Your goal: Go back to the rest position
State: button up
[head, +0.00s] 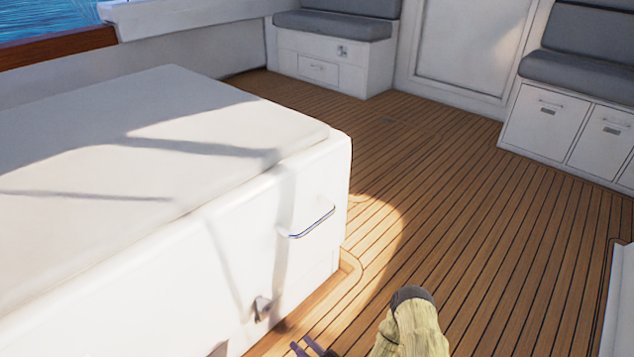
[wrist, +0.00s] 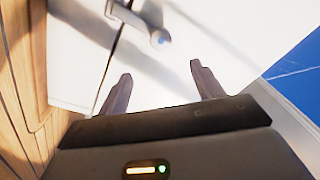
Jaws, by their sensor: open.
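My gripper shows in the wrist view (wrist: 160,85) with its two fingers spread apart and nothing between them. In the head view only a dark finger part (head: 308,346) shows at the bottom edge, beside my pale yellowish arm. The white engine hatch box (head: 160,200) fills the left of the head view with its lid down. A small metal latch (head: 262,308) sits low on its side; it also shows in the wrist view (wrist: 158,38), beyond the fingertips and apart from them. A metal handle (head: 308,222) is higher on the box's end.
Teak deck (head: 450,210) lies open to the right of the box. A white seat locker with a grey cushion (head: 335,25) stands at the back, and another cushioned locker (head: 570,125) is at the right. A white edge (head: 618,305) stands at the lower right.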

jog(key=w+d+r+n+g+h+p, duration=0.2)
jog(key=w+r+n+g, duration=0.1)
jog(key=w+r, duration=0.35)
jog(key=w+d+r+g+h+p, duration=0.1)
jog(key=w+d+r+h+p, duration=0.1)
jog(key=d+r+h, duration=0.5)
jog(key=w+d+r+g+h+p, duration=0.2)
jog(key=w+d+r, duration=0.15)
jog(key=r, duration=0.65)
jog(key=s+d+r+m+g+h+p, duration=0.2)
jog(key=s+d+r, duration=0.2)
jog(key=s+r, duration=0.7)
jog(key=s+d+r+m+g+h+p, duration=0.1)
jog(key=s+d+r+m+g+p, duration=0.2)
jog(key=s+r, duration=0.8)
notch_tip(320, 180, up, 38)
jog(key=d+n+t+p, duration=0.1)
jog(key=p, duration=3.5)
jog(key=shift+w+f+p, duration=0.2)
jog(key=shift+w+p, duration=0.1)
jog(key=shift+w, duration=0.15)
jog(key=shift+d, duration=0.1)
